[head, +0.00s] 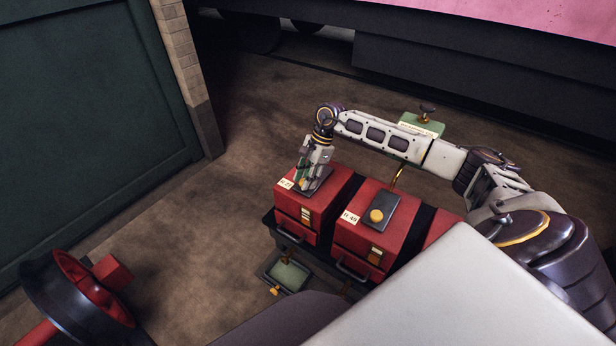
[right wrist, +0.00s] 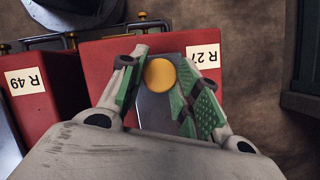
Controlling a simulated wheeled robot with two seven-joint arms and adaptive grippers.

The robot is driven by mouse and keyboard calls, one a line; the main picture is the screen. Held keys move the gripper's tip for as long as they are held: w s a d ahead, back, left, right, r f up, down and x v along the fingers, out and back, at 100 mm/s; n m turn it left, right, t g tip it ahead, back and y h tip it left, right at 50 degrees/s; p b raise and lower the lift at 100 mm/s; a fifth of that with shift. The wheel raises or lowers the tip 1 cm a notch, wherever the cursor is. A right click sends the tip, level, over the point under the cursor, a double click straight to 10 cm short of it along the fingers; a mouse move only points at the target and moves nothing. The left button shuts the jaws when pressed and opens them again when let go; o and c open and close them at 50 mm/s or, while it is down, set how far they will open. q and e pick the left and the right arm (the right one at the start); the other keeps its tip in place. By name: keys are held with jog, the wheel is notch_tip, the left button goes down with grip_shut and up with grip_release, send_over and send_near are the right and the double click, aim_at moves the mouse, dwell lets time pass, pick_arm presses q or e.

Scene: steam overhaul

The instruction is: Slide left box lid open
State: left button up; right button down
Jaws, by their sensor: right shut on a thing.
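The left box (head: 296,230) is red with a label that reads R 27 in the right wrist view (right wrist: 203,58). Its lid (right wrist: 153,110) is a flat dark grey plate with a round yellow knob (right wrist: 160,75). In the head view the lid (head: 322,181) is partly hidden by my right gripper (head: 307,182), which points down onto the box top. In the right wrist view the gripper's green-padded fingers (right wrist: 160,88) are shut on the knob, one on each side. My left gripper is not in view.
A second red box (head: 350,236), labelled R 49, stands to the right, with a grey lid and yellow knob (head: 376,215). Part of a third red box (head: 440,228) shows beyond it. A green-topped item (head: 288,276) lies in front. A red and black wheel-like part (head: 85,295) is at lower left.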

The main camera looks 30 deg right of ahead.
jog(key=a, duration=0.1)
jog(key=s+a, duration=0.1)
jog(key=a, duration=0.1)
jog(key=a+b, duration=0.1)
jog(key=shift+s+a, duration=0.2)
jog(key=shift+s, duration=0.2)
jog(key=shift+s+a, duration=0.2)
jog(key=shift+a, duration=0.3)
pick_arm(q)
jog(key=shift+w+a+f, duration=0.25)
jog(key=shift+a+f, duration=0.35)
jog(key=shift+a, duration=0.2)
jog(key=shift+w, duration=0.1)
pick_arm(e)
jog(key=c, duration=1)
grip_release()
jog(key=shift+a, duration=0.15)
jog(key=shift+c, duration=0.2)
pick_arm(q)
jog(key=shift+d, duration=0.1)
pick_arm(e)
jog(key=v, duration=1.2)
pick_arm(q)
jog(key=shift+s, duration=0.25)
pick_arm(e)
jog(key=shift+s, duration=0.1)
